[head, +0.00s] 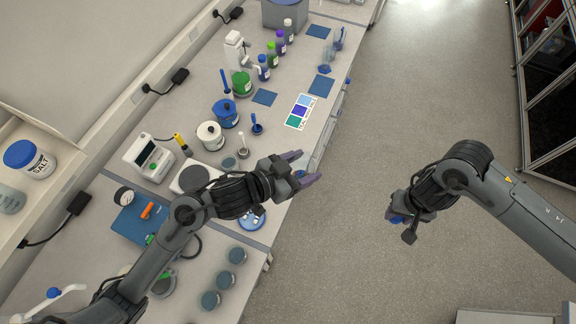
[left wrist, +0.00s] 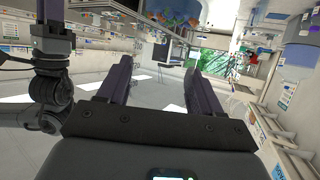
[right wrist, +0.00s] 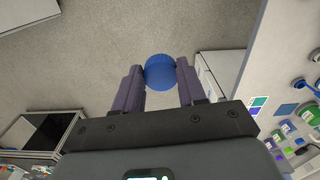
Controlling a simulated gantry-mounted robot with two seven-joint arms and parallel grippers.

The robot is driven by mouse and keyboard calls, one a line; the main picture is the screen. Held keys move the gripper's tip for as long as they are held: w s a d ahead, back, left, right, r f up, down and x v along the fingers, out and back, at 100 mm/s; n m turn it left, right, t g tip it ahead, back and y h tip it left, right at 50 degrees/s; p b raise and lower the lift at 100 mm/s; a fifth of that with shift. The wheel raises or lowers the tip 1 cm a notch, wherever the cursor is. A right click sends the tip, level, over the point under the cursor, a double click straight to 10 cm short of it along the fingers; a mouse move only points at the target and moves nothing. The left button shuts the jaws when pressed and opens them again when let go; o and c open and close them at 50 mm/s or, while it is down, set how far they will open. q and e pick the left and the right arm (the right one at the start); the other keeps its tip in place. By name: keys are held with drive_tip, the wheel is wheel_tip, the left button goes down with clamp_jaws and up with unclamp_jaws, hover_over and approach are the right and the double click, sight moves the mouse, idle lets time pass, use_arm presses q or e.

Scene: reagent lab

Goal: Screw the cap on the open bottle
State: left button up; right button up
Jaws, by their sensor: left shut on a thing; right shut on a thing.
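My right gripper (right wrist: 160,85) is shut on a blue cap (right wrist: 160,72). The cap sits between the fingertips, over the floor; it is partly visible in the head view (head: 397,219). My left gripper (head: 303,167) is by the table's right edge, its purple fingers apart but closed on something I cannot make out. In the left wrist view its fingers (left wrist: 160,92) are spread, with only the room clearly visible between them. Several bottles stand at the table's far end, including a green one (head: 271,55) and a blue one (head: 263,70). I cannot tell which bottle is open.
A hot plate (head: 192,179), a white meter (head: 150,156), a blue pot (head: 225,114) and a white pot (head: 210,135) stand on the table. Several small round containers (head: 237,255) are nearer. The floor (head: 365,150) between my grippers is clear.

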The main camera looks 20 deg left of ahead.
idle(0.3)
drive_tip(key=s+a+r+n, duration=0.45)
drive_tip(key=a+r, duration=0.25)
drive_tip(key=a, duration=0.2)
drive_tip(key=s+a+r+n, duration=0.3)
drive_tip(key=a+r+n, duration=0.3)
drive_tip(key=a+r, duration=0.15)
drive_tip(key=w+a+r+n, duration=0.9)
drive_tip(key=r+n, duration=0.2)
drive_tip(key=n, duration=0.7)
drive_tip(key=shift+a+r+n, duration=0.3)
drive_tip(key=shift+a+n, duration=0.05)
drive_tip(key=shift+a, duration=0.05)
drive_tip(key=shift+f, duration=0.1)
drive_tip(key=shift+s+f, duration=0.1)
drive_tip(key=shift+f, duration=1.85)
